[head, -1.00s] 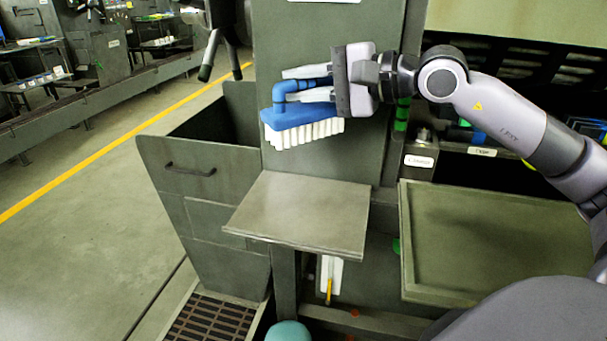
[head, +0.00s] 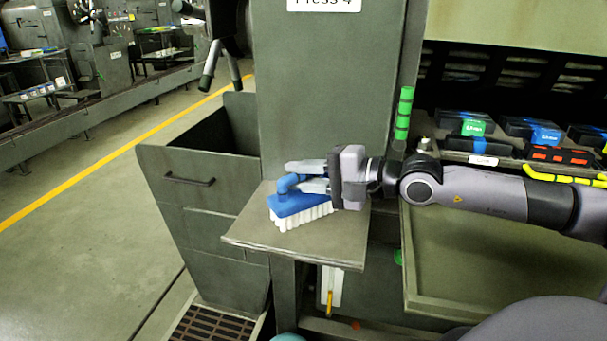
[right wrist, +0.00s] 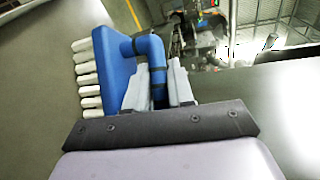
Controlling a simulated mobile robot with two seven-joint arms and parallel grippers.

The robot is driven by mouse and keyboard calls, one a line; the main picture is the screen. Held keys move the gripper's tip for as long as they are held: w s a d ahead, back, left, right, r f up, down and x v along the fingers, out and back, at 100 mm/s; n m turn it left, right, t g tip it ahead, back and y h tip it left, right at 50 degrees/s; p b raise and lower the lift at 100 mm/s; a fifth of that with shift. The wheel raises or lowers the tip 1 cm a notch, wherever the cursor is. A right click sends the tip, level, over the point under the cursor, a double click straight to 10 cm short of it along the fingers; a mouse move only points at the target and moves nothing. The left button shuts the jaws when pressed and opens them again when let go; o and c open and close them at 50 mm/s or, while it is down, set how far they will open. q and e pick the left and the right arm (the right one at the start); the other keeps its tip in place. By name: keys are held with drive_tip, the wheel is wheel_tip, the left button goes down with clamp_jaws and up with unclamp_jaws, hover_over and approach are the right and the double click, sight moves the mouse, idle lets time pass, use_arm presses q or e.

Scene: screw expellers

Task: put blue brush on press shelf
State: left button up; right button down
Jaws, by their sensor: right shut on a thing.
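The blue brush (head: 290,205) has a blue back, a bent blue handle and white bristles pointing down. It is at the press shelf (head: 290,244), a flat grey-green plate on the front of the press column. The bristles look to be at or just above the shelf surface; I cannot tell if they touch. My right gripper (head: 303,178) is shut on the brush handle, coming in from the right. In the right wrist view the fingers (right wrist: 160,85) close around the blue handle, with the brush (right wrist: 112,60) at their left. My left gripper is not in view.
The press column (head: 325,110), labelled Press 4, rises behind the shelf. An open grey bin (head: 190,185) stands at the left. A wide green tray (head: 480,265) is at the right, below a rack with green, blue and red items. The shelf's front part is clear.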

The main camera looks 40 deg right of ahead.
drive_tip(key=shift+f+b, duration=0.2)
drive_tip(key=shift+b, duration=0.1)
drive_tip(key=c, duration=1)
unclamp_jaws()
drive_tip(key=shift+r, duration=0.1)
